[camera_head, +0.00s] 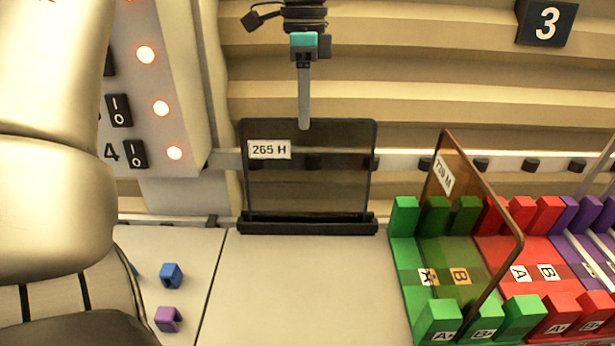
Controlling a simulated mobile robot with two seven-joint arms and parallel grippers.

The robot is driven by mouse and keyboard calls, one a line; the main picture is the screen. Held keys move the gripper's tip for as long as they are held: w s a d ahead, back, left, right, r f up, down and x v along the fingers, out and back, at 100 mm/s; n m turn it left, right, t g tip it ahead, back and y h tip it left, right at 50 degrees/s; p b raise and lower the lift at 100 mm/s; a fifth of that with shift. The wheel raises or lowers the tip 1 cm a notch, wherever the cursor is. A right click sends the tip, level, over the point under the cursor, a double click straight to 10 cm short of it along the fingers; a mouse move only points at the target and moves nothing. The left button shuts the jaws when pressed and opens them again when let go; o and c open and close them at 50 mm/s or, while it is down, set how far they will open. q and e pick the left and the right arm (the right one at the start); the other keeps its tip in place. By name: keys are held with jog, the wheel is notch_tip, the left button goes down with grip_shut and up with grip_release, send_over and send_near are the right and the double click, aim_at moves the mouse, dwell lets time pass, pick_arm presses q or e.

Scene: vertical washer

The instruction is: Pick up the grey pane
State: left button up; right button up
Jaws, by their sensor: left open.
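The grey pane (325,187) is a dark, see-through sheet with a white "265 H" label. It stands upright in a black slotted holder (305,224) at the back of the counter, centre of the view. My left arm fills the left edge. Its dark end (85,325) is at the bottom left, in front and left of the grey pane and apart from it. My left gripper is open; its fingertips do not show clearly. My right gripper is not in view.
A brown pane (475,190), labelled "739 M", leans in a green rack (408,275) at right, beside red and purple racks. A teal-and-grey fixture (304,75) hangs just above the grey pane. Small blue (171,275) and purple (168,318) blocks lie at left. The middle counter (300,290) is clear.

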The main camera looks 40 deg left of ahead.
aim_at(308, 140)
pick_arm(q)
jog(key=shift+s+d+f+p, duration=0.15)
jog(key=shift+f+p, duration=0.1)
jog(key=shift+f, duration=0.55)
jog(key=shift+w+d+f+p, duration=0.1)
jog(key=shift+d+f+p, duration=0.1)
jog(key=shift+f, duration=0.55)
jog(key=shift+s+d+f+p, duration=0.1)
jog(key=shift+f+p, duration=0.15)
jog(key=shift+f, duration=0.55)
grip_shut()
jog(key=shift+r, duration=0.15)
